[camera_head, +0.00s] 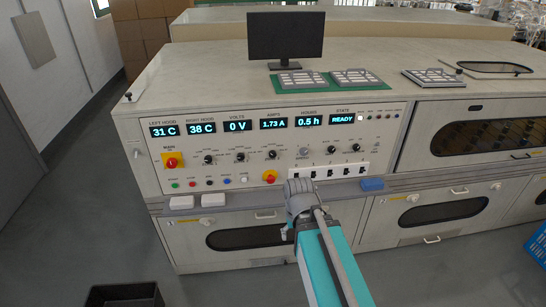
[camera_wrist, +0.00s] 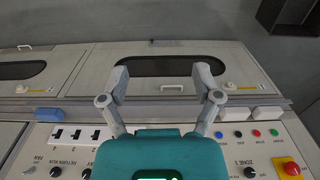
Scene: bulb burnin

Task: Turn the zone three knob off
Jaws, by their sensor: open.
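The control panel (camera_head: 150,128) on the cabinet front faces me in the head view. Three black knobs stand in a row below the displays: left (camera_head: 208,160), middle (camera_head: 240,157) and right (camera_head: 272,155). The right one is third in that row; its label is too small to read and its pointer setting is unclear. In the wrist view a knob labelled zone 1 (camera_wrist: 250,172) shows at the lower right; my gripper's body hides the middle of the panel. My gripper (camera_wrist: 162,78) is open and empty, fingers spread; in the head view it (camera_head: 299,192) is in front of the panel's lower edge, below and right of the third knob.
A red-yellow switch (camera_head: 171,160) and a red-yellow knob (camera_head: 269,177) flank the button row. Black rocker switches (camera_head: 330,173) sit right of my gripper. White blocks (camera_head: 213,199) and a blue block (camera_head: 372,184) lie on the ledge. A monitor (camera_head: 285,36) stands on top.

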